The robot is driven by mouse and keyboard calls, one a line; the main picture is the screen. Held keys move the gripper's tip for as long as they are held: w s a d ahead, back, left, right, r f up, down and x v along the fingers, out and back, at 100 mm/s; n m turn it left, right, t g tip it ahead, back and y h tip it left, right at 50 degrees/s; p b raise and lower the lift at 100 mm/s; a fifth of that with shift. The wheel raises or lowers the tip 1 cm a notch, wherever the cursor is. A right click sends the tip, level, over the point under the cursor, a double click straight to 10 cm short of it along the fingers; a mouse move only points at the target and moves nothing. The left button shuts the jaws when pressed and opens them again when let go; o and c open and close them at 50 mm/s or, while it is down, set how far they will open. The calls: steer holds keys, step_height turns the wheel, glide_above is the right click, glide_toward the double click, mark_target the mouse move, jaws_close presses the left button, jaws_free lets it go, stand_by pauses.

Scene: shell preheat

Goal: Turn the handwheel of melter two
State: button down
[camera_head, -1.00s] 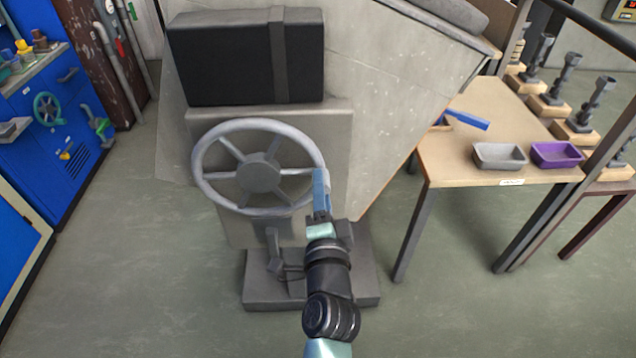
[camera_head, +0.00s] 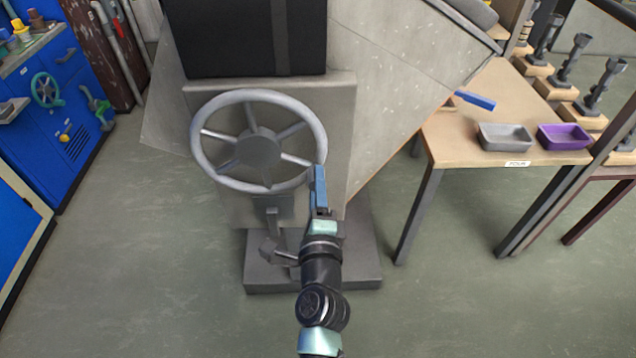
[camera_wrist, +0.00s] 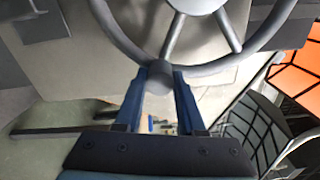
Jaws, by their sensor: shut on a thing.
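The handwheel (camera_head: 258,149) is a grey wheel with several spokes and a round hub, mounted upright on the front of a grey housing. My gripper (camera_head: 320,170) is at the lower right of its rim, with blue fingers pointing up. In the wrist view the handwheel (camera_wrist: 195,4) fills the top. There my gripper (camera_wrist: 161,76) is shut on a round grey piece at the rim, held between the two fingertips. The fingers hide part of the rim in the head view.
A dark box (camera_head: 245,38) is above the wheel. A pedestal base (camera_head: 345,270) stands below. A wooden table (camera_head: 475,120) at the right carries a grey tray (camera_head: 505,138) and a purple tray (camera_head: 564,138). A blue cabinet (camera_head: 55,125) stands left. Floor between is open.

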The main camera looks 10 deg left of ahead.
steer(key=shift+f, duration=0.25)
steer(key=c, duration=0.9)
jaws_free()
steer(key=o, duration=0.4)
steer(key=shift+r, duration=0.2)
steer(key=b+v, duration=0.2)
steer(key=v, duration=1.1)
steer(key=shift+r, duration=0.1)
